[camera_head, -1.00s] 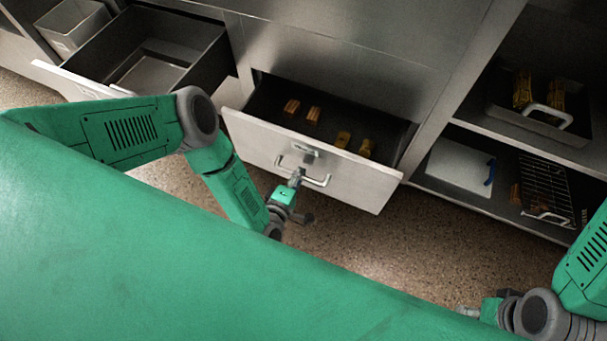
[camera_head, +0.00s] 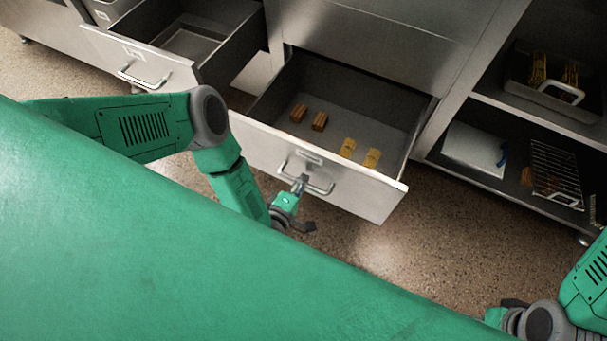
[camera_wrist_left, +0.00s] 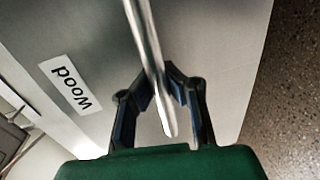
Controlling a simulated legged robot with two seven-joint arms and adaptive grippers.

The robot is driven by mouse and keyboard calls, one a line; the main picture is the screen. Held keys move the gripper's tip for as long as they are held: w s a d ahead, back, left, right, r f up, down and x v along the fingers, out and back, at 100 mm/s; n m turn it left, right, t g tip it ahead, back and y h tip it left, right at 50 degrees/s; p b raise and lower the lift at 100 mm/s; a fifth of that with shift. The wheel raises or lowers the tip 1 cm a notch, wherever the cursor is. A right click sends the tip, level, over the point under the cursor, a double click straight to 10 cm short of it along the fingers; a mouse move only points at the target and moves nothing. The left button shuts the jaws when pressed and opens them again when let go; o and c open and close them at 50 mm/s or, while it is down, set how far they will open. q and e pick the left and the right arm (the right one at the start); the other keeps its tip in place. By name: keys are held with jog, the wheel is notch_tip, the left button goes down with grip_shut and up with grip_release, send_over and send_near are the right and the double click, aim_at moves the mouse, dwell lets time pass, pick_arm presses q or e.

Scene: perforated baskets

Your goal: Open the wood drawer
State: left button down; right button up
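The wood drawer (camera_head: 355,190) is pulled out in the middle of the head view, with its floor and contents showing. Its front carries a "wood" label, readable in the left wrist view (camera_wrist_left: 70,83), and a metal bar handle (camera_head: 320,187). My left gripper (camera_head: 300,183) is at this handle. In the left wrist view its dark fingers (camera_wrist_left: 160,78) close in from both sides on the handle bar (camera_wrist_left: 148,40). My right arm is at the lower right, and its gripper's fingers are hidden.
Brown blocks (camera_head: 309,117) and yellow pieces (camera_head: 360,152) lie in the drawer. Another open drawer (camera_head: 150,65) stands to the left. Shelves at the right hold a tray (camera_head: 550,92), a white board (camera_head: 474,150) and a wire rack (camera_head: 556,172). Speckled floor (camera_head: 430,240) is clear in front.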

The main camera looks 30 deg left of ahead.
pick_arm(q)
jog(key=shift+a, duration=0.25)
jog(key=c, duration=1.5)
grip_release()
jog(key=shift+c, duration=0.2)
jog(key=shift+s+d, duration=0.1)
jog(key=v, duration=0.7)
jog(key=shift+s, duration=0.15)
